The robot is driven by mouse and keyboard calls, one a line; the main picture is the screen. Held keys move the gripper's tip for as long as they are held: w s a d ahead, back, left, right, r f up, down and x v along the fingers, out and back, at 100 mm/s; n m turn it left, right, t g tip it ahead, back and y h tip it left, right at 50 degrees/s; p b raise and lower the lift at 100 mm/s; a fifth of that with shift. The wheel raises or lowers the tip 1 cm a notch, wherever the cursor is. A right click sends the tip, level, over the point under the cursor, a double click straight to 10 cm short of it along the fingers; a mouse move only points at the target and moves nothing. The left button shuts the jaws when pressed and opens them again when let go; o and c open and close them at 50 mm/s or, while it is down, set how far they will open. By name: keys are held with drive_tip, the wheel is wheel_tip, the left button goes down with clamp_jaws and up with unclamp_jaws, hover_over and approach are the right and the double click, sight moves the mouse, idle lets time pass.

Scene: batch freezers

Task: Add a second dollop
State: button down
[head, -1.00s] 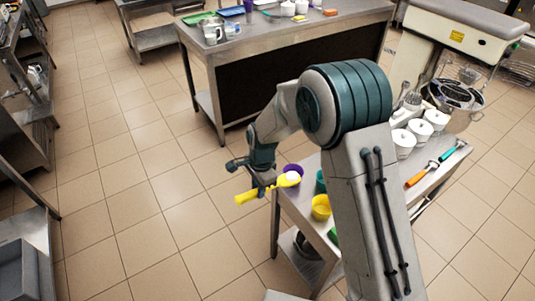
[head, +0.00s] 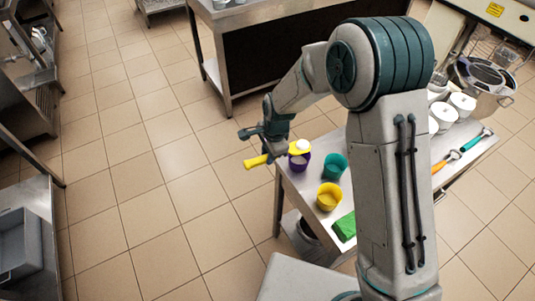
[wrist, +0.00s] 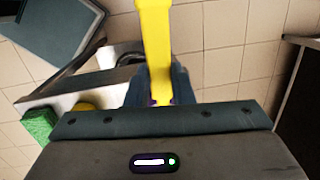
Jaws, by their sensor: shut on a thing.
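My gripper (head: 272,148) is shut on the handle of a yellow scoop (head: 256,162). The scoop's head points right and carries a white dollop (head: 302,144). Pale content shows inside this cup. I cannot tell how far above the rim the scoop is. A teal cup (head: 334,168) and a yellow cup (head: 329,197) stand to the right. In the wrist view the yellow handle (wrist: 155,40) runs up from the jaws; the scoop's head is hidden.
A metal pot (head: 485,90) is at back right. A counter (head: 240,20) stands behind. Floor at left is clear.

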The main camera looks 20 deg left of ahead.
drive_tip(key=f+t+y+b, duration=0.1)
drive_tip(key=t+y+b, duration=0.2)
drive_tip(key=b, duration=0.3)
drive_tip(key=s+d+f+t+y+b, duration=0.1)
drive_tip(key=t+y+b, duration=0.2)
drive_tip(key=b, duration=0.3)
drive_tip(key=s+d+f+t+y+b, duration=0.1)
drive_tip(key=t+y+b, duration=0.2)
drive_tip(key=b, duration=0.3)
drive_tip(key=shift+s+d+n+y, duration=0.1)
drive_tip(key=shift+d+n+y, duration=0.1)
drive_tip(key=shift+n+y, duration=0.15)
drive_tip(key=b, duration=0.4)
drive_tip(key=shift+f+t+y+b, duration=0.15)
drive_tip(key=shift+t+y+b, duration=0.15)
drive_tip(key=shift+y, duration=0.05)
drive_tip(key=shift+s+b, duration=0.1)
drive_tip(key=shift+b, duration=0.95)
